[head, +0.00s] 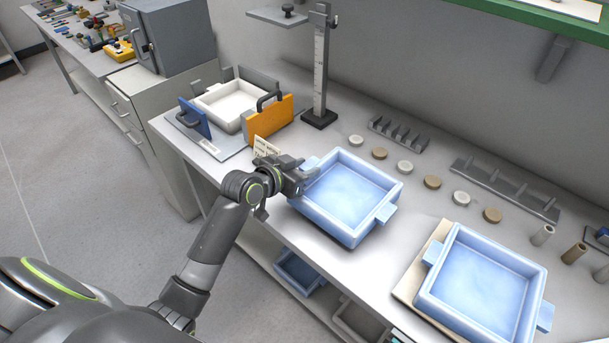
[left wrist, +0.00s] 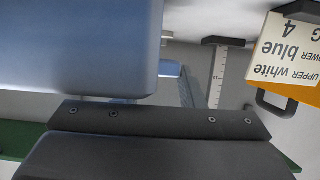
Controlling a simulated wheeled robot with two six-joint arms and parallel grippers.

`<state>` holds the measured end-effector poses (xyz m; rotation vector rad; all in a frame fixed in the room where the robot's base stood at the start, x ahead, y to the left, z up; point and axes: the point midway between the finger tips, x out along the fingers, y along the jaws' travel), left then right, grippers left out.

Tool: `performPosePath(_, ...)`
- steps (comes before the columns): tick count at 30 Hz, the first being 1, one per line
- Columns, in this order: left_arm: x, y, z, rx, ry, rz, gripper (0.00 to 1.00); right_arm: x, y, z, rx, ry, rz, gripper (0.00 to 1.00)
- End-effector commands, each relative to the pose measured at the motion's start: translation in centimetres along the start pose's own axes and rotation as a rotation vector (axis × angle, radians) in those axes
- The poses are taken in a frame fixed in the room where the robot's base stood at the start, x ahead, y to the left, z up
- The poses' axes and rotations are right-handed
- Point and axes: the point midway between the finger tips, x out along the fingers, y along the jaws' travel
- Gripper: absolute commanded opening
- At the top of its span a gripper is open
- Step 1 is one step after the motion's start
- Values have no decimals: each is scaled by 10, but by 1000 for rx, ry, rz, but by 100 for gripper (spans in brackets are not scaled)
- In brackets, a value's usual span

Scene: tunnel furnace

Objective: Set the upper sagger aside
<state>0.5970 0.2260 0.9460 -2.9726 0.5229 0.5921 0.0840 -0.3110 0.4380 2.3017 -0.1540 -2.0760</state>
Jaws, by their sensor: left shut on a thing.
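A pale blue square sagger (head: 347,197) with side tabs is at the middle of the bench; I cannot tell whether it touches the top. My left gripper (head: 306,173) is shut on its left tab. In the left wrist view the sagger wall (left wrist: 75,50) fills the upper left beside the dark gripper. A second blue sagger (head: 478,285) rests on a tan board at the right. A white sagger (head: 228,105) sits in a fixture at the back left, between blue and orange plates. My right gripper is not in view.
A label card (left wrist: 285,50) reads "upper white, lower blue". A height gauge (head: 320,70) stands behind the held sagger. Round discs (head: 405,167) and grey racks (head: 505,190) line the bench's back. Bare bench shows between the two blue saggers.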

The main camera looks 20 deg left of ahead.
Motion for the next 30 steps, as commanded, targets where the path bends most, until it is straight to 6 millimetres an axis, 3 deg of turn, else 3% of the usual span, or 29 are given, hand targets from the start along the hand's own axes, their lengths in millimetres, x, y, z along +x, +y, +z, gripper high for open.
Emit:
performPosePath(6, 9, 1, 20, -5, 6, 2, 0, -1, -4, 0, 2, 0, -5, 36)
performPosePath(17, 10, 1, 23, -3, 7, 2, 0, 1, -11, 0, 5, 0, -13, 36)
performPosePath(18, 10, 0, 25, 0, -1, 0, 40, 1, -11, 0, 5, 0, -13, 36)
performPosePath(22, 10, 0, 25, 0, -1, 0, 57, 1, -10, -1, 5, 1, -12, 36)
performPosePath(30, 10, 0, 24, 0, -1, 0, 57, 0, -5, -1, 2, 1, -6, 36)
